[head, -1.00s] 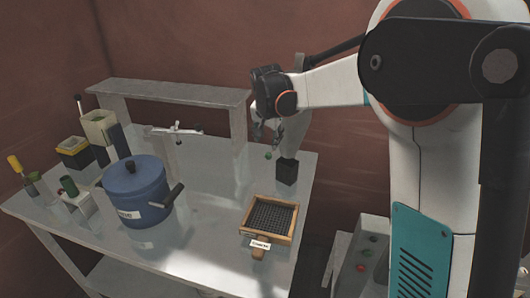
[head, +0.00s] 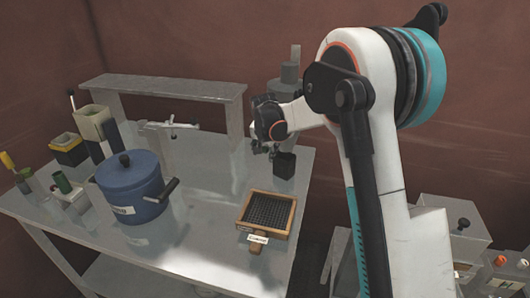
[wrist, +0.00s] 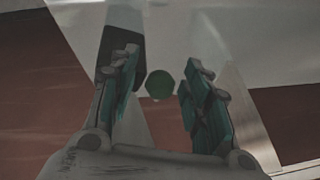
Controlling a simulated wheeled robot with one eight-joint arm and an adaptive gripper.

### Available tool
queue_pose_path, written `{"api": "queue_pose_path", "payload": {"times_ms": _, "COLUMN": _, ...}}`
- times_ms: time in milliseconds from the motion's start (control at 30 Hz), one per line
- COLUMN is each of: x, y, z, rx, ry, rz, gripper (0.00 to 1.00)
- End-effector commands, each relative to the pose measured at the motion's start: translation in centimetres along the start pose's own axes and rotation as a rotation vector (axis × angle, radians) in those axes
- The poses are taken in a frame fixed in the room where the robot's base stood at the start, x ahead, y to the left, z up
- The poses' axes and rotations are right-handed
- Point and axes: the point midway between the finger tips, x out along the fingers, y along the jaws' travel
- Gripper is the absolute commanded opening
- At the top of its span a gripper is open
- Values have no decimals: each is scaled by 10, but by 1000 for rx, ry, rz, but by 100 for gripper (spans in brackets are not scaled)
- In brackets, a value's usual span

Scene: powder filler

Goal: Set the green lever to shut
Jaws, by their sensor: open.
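The green lever shows as a round green knob (wrist: 160,84) in the wrist view. It appears between the two open fingers of my gripper (wrist: 160,62), with gaps on both sides. I cannot tell whether it lies at fingertip depth or a little beyond. In the head view my gripper (head: 262,148) is low at the grey powder filler (head: 290,76), by its black lower part (head: 284,165). The knob is hidden there behind my gripper, so the lever's angle does not show.
On the metal table (head: 200,255) stand a blue pot (head: 130,188), a wood-framed sieve (head: 267,214) and a raised shelf (head: 165,88). Several small containers sit at the left. Grey boxes with knobs and buttons (head: 500,262) are at the right.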

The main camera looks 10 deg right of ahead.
Motion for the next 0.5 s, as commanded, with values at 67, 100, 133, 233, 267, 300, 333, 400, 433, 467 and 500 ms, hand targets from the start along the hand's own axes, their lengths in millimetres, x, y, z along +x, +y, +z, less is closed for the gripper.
{"api": "queue_pose_path", "payload": {"times_ms": 67, "x": 2, "y": 0, "z": 0, "rx": 0, "ry": 0, "rz": 0, "gripper": 44}}
{"api": "queue_pose_path", "payload": {"times_ms": 100, "x": 2, "y": 0, "z": 0, "rx": 0, "ry": 0, "rz": 0, "gripper": 44}}
{"api": "queue_pose_path", "payload": {"times_ms": 133, "x": 2, "y": 0, "z": 0, "rx": 0, "ry": 0, "rz": 0, "gripper": 44}}
{"api": "queue_pose_path", "payload": {"times_ms": 233, "x": 2, "y": 0, "z": 0, "rx": 0, "ry": 0, "rz": 0, "gripper": 44}}
{"api": "queue_pose_path", "payload": {"times_ms": 267, "x": 2, "y": 0, "z": 0, "rx": 0, "ry": 0, "rz": 0, "gripper": 44}}
{"api": "queue_pose_path", "payload": {"times_ms": 300, "x": 2, "y": 0, "z": 0, "rx": 0, "ry": 0, "rz": 0, "gripper": 39}}
{"api": "queue_pose_path", "payload": {"times_ms": 333, "x": 2, "y": 0, "z": 0, "rx": 0, "ry": 0, "rz": 0, "gripper": 32}}
{"api": "queue_pose_path", "payload": {"times_ms": 400, "x": 2, "y": 0, "z": 0, "rx": 0, "ry": 0, "rz": 0, "gripper": 17}}
{"api": "queue_pose_path", "payload": {"times_ms": 433, "x": 2, "y": 0, "z": 0, "rx": 0, "ry": 0, "rz": 0, "gripper": 10}}
{"api": "queue_pose_path", "payload": {"times_ms": 467, "x": 2, "y": 0, "z": 0, "rx": 0, "ry": 0, "rz": 0, "gripper": 3}}
{"api": "queue_pose_path", "payload": {"times_ms": 500, "x": 2, "y": 0, "z": 0, "rx": 0, "ry": 0, "rz": 0, "gripper": 0}}
